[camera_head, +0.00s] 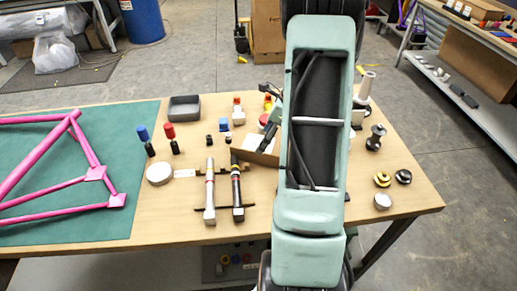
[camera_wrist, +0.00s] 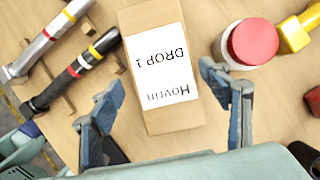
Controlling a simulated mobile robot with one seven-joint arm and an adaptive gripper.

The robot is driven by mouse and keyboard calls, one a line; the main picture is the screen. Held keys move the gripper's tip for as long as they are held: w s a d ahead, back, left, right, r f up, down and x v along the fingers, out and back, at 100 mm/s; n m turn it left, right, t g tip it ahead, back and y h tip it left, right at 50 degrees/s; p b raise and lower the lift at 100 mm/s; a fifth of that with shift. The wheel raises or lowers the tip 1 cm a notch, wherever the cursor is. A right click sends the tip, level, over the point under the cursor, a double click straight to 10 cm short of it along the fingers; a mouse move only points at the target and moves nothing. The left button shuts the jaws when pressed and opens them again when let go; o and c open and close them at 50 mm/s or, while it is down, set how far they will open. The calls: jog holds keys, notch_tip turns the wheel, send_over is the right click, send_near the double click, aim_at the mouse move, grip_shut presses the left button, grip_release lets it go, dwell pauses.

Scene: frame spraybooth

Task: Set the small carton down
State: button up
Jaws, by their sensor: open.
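The small carton (camera_wrist: 160,112) is a brown box with a white label reading "Hovrin DROP 1". In the wrist view it lies between the two fingers of my gripper (camera_wrist: 158,88). The gripper is open, with one blue-grey finger on each side of the carton. The carton appears to rest on the wooden table. In the head view the carton (camera_head: 252,153) is partly hidden behind my arm.
Two tube-shaped tools (camera_head: 210,190) (camera_head: 237,190) lie left of the carton. A red round button (camera_wrist: 254,42) and a yellow part (camera_wrist: 296,32) are at its upper right in the wrist view. A grey tray (camera_head: 184,109) and pink frame (camera_head: 75,165) are further left on the table.

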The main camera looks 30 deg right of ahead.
jog(key=shift+p+x, duration=0.45)
jog(key=shift+x, duration=2.2)
jog(key=shift+w+d, duration=0.15)
jog(key=shift+c, duration=0.2)
jog(key=c, duration=1.2)
jog(key=shift+c, duration=1.4)
jog(key=shift+r, duration=0.15)
